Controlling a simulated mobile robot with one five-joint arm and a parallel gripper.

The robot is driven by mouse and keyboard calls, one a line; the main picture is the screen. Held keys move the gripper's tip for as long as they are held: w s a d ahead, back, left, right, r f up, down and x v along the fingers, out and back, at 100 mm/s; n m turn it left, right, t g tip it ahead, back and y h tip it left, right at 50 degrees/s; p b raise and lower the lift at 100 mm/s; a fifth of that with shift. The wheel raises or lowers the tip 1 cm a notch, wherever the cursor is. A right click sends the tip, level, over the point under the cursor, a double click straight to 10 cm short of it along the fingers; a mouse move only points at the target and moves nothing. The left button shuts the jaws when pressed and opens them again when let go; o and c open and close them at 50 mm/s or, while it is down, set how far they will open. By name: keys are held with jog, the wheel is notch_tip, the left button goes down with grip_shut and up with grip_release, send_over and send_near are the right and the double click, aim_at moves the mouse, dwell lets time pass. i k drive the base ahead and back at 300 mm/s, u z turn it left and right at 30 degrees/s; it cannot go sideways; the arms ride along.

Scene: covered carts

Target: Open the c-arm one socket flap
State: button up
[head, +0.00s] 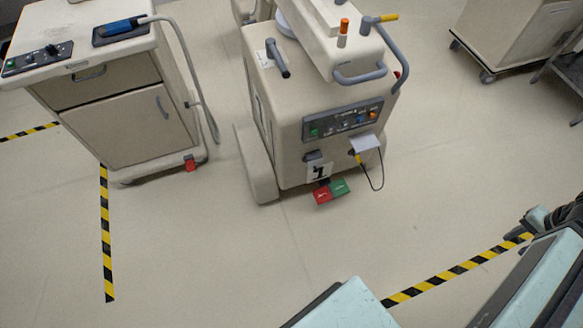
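The c-arm unit (290,150), a beige cart marked with a "1" label (319,172), stands upright at the upper middle in the head view. Its front face has a small dark grey cover (314,157) just above the label, which looks like the socket flap; it appears shut, but is small. To its right is a white piece (366,143) with a yellow-tipped plug and black cable below it. My gripper (528,226) seems to be the dark part at the right edge, well apart from the cart; its fingers are not clear.
A beige cabinet cart (125,110) stands at the left, with a hose on its side. Another cart (510,40) is at the upper right. Red (322,195) and green (340,187) pedals lie at the c-arm's foot. The floor in front is clear, with striped tape (106,235).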

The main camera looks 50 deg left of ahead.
aim_at(315, 164)
jog(key=u, duration=2.9)
jog(key=k, duration=1.2)
jog(key=u, duration=0.2)
jog(key=i, duration=1)
jog(key=u, duration=0.05)
